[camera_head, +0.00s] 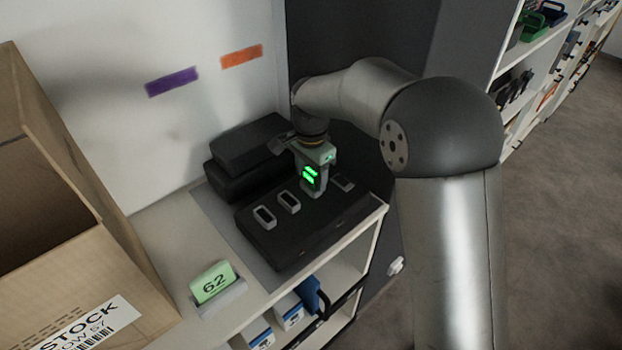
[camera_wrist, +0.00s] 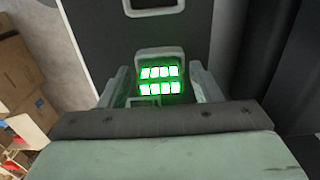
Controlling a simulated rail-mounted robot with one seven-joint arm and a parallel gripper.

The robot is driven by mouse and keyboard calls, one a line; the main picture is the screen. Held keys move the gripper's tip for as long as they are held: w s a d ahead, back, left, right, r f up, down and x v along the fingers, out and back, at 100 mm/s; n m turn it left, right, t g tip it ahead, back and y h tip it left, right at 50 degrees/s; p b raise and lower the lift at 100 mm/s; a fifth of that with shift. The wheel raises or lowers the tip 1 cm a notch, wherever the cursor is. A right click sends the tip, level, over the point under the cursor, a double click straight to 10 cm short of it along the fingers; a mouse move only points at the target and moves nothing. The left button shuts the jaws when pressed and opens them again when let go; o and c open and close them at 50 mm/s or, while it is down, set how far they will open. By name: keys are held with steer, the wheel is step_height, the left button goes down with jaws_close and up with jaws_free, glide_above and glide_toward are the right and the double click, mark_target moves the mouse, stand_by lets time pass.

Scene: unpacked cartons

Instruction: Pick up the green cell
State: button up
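The green cell (camera_head: 309,176) shows as a block with bright green lights at the black case. In the wrist view the cell (camera_wrist: 160,82) has two rows of glowing green lights and a pale rim at its top. My gripper (camera_head: 314,180) is down over the case, with the cell between its fingers. In the wrist view my gripper (camera_wrist: 160,82) has one finger on each side of the cell. I cannot tell whether the fingers touch it. The cell's lower end is hidden, so I cannot tell whether it is seated or raised.
The black case (camera_head: 290,242) has several pale-rimmed slots, including an empty-looking one (camera_head: 265,216). Black boxes (camera_head: 245,150) stand behind it by the wall. A cardboard carton (camera_head: 90,285) and a green "62" sign (camera_head: 213,283) are at left.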

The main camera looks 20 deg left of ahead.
mark_target(311, 171)
steer(key=c, duration=1)
steer(key=shift+r, duration=0.2)
steer(key=shift+r, duration=0.25)
step_height(311, 171, up, 2)
steer(key=shift+r, duration=0.15)
steer(key=s+d+r+b, duration=0.1)
steer(key=s+r, duration=0.2)
steer(key=s, duration=0.1)
steer(key=s+d+r+b, duration=0.1)
steer(key=s+d+r, duration=0.1)
steer(key=s, duration=0.3)
steer(key=s+d+r+b, duration=0.1)
steer(key=s+r+b, duration=0.1)
steer(key=s+r, duration=0.2)
steer(key=shift+s+d+r, duration=0.15)
steer(key=shift+r, duration=0.3)
steer(key=shift+d, duration=0.1)
